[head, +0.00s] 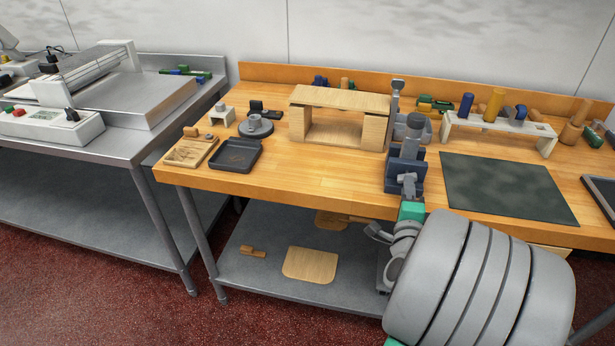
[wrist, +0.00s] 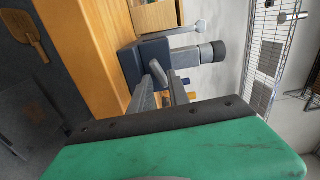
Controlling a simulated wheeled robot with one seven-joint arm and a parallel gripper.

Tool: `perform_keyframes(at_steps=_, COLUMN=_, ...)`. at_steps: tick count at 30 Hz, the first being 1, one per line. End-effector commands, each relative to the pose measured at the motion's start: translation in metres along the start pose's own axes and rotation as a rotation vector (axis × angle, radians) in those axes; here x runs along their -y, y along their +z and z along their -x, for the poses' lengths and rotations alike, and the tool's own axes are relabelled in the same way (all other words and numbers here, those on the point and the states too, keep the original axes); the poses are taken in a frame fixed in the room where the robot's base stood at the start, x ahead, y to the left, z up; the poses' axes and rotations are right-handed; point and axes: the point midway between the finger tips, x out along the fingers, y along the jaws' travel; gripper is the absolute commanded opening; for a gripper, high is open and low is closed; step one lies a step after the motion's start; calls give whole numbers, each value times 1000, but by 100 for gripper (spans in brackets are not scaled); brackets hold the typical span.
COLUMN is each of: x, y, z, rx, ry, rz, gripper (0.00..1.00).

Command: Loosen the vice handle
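The dark blue vice (head: 394,178) stands at the front edge of the wooden bench, and it also shows in the wrist view (wrist: 148,52). A grey cylinder with a dark round knob (head: 416,121) rises from it; that knob lies to the right in the turned wrist view (wrist: 219,51). My gripper (head: 408,183) is in front of the vice, its fingers pointing at the vice's front face. In the wrist view my two grey fingers (wrist: 164,72) are apart, with a gap between them. Their tips are close to the vice; I cannot tell whether they touch it. The vice's front is partly hidden.
A pale rod with a knobbed end (head: 397,88) stands beside the vice. A wooden stand (head: 340,97) is left of it, a dark green mat (head: 505,188) right of it. A white rack (head: 500,126) holds upright tools.

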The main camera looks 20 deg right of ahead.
Motion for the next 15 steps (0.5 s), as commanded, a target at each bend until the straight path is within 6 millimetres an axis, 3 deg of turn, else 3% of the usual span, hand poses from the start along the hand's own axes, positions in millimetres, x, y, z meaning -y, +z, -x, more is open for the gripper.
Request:
perform_keyframes(at_steps=10, x=-2, y=-2, z=54, rx=-6, ry=-5, rz=7, gripper=22)
perform_keyframes(at_steps=15, x=13, y=35, z=50, rx=120, ry=56, rz=125, gripper=22)
